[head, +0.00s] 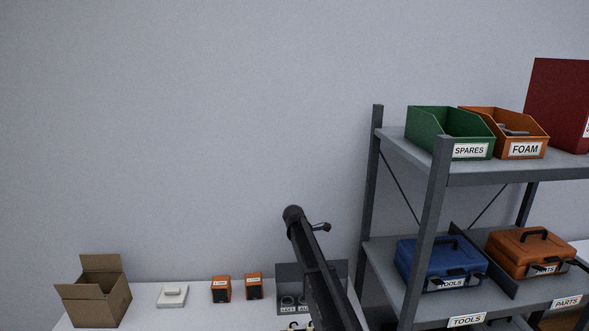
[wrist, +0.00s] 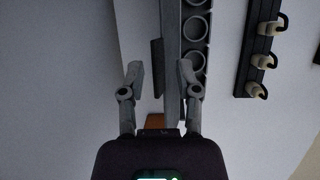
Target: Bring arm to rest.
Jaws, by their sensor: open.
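My gripper (wrist: 160,75) shows in the wrist view with its two grey fingers apart and nothing between them that it holds. Beyond the fingers is a grey panel with round holes (wrist: 196,28), which lies close to the right finger in the picture; whether they touch I cannot tell. In the head view my black arm (head: 318,270) rises from the bottom edge at the middle, leaning left, in front of the table's right part. The gripper itself cannot be made out in the head view.
A white table (head: 198,318) carries an open cardboard box (head: 95,302), a white device (head: 172,296), two orange-black boxes (head: 221,290) and a grey holder (head: 338,272) partly behind my arm. A grey shelf (head: 432,215) with bins and toolcases stands right. A dark hook rail (wrist: 258,45) shows in the wrist view.

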